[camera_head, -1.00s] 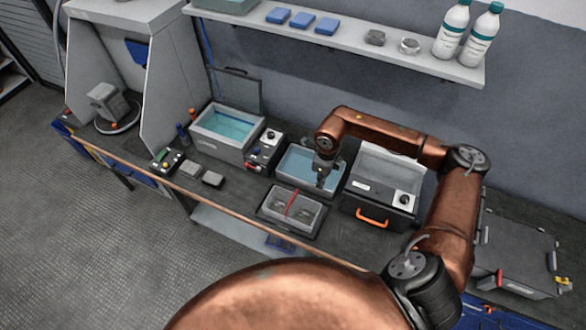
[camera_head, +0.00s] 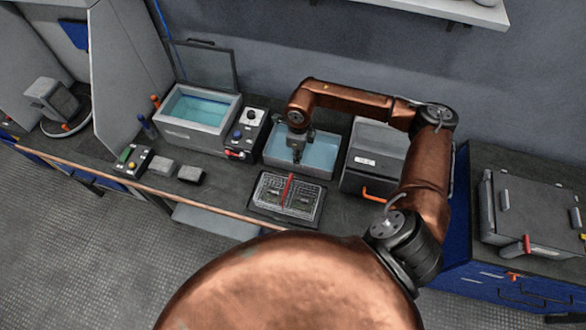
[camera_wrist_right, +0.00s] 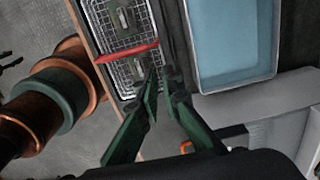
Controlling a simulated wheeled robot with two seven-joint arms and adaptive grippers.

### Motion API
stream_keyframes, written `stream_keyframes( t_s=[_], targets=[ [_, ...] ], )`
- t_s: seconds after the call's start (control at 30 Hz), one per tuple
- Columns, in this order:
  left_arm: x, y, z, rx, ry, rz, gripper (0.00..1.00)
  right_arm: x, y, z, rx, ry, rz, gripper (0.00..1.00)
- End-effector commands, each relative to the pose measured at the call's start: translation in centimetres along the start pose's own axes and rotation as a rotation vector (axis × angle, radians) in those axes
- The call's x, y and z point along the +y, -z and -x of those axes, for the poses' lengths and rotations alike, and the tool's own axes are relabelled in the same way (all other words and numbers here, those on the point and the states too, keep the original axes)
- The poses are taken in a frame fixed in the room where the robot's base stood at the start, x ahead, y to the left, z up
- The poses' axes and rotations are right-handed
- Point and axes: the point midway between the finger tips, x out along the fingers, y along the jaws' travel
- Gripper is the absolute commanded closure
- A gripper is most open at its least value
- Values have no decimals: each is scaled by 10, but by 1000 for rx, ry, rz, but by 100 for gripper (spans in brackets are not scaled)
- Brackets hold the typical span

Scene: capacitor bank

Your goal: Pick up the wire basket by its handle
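The wire basket (camera_head: 264,199) is a shallow mesh basket with a red handle bar (camera_head: 288,188) across its middle. It sits on the bench in front of a water-filled tray, with small parts inside. My right gripper (camera_head: 297,159) points down over that tray, behind the basket. In the right wrist view, the basket mesh (camera_wrist_right: 98,18) and red handle (camera_wrist_right: 127,53) are just beyond and left of the fingertips (camera_wrist_right: 161,71). The fingers are apart with a narrow empty gap and are not around the handle. My left gripper is not in view.
The water tray (camera_head: 313,172) adjoins the basket. A lidded bath (camera_head: 188,133) and control box (camera_head: 240,142) stand left. A grey case with an orange handle (camera_head: 372,195) stands right. Bench surface (camera_head: 225,190) is free left of the basket.

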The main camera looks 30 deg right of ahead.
Motion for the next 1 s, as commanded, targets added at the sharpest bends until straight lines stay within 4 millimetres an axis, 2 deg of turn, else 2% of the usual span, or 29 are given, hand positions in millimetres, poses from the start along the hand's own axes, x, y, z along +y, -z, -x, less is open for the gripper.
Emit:
stream_keyframes(
  t_s=[0.03, 0.1, 0.2, 0.3, 0.57, 1.0],
  targets=[
    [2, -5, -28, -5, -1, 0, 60, 1, 1, -31, 6, -5, 0, 94],
    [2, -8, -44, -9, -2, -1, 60, 1, 1, -51, 10, -8, 0, 94],
    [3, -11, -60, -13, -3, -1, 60, 1, 2, -69, 14, -12, 0, 94],
    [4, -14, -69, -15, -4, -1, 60, 1, 2, -79, 16, -13, 0, 94],
    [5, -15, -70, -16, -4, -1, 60, 2, 2, -95, 18, -15, -1, 94],
    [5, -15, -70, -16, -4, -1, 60, 3, 3, -172, 17, -16, -1, 94]
  ],
)
